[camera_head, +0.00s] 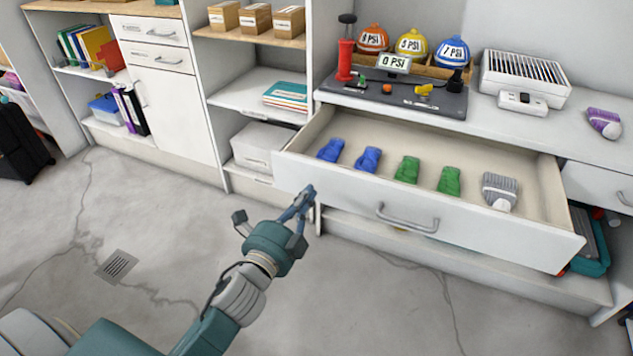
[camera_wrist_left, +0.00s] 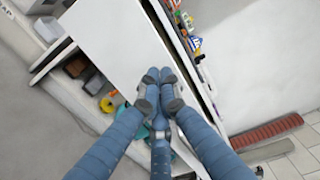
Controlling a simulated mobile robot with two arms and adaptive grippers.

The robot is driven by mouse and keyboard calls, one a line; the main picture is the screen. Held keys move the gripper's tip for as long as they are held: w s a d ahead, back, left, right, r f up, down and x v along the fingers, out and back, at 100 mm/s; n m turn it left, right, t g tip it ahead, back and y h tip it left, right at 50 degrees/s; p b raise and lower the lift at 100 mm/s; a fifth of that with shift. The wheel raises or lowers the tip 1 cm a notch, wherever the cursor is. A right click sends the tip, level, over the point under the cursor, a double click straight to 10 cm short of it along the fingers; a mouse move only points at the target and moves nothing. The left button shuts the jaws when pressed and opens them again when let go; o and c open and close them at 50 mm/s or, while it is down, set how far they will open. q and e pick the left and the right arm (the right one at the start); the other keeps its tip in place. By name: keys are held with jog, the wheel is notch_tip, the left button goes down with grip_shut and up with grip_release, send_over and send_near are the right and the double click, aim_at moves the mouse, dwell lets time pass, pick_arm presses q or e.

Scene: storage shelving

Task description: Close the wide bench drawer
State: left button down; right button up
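The wide bench drawer (camera_head: 465,228) is pulled out in the middle right of the head view. Its white front has a grey bar handle (camera_head: 407,218). Inside lie two blue items (camera_head: 331,150), two green items (camera_head: 407,170) and a grey-white brush-like item (camera_head: 500,190). My left gripper (camera_head: 307,192) is at the left end of the drawer front, left of the handle. In the left wrist view its fingertips (camera_wrist_left: 159,76) are together with nothing visible between them, over a white panel (camera_wrist_left: 115,40). I cannot tell whether they touch it. My right gripper is out of view.
On the bench top are a dark gauge board (camera_head: 395,95) with a red pump, several coloured domes, a white vented box (camera_head: 525,78) and a purple item (camera_head: 604,122). Shelves and a cabinet (camera_head: 175,115) stand to the left. The concrete floor (camera_head: 150,205) before them is clear.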

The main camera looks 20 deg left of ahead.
aim_at(322, 173)
pick_arm(q)
jog(key=w, duration=0.6)
jog(key=shift+b, duration=0.3)
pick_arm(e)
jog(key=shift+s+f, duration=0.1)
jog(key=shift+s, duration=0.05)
pick_arm(q)
jog(key=shift+w, duration=0.1)
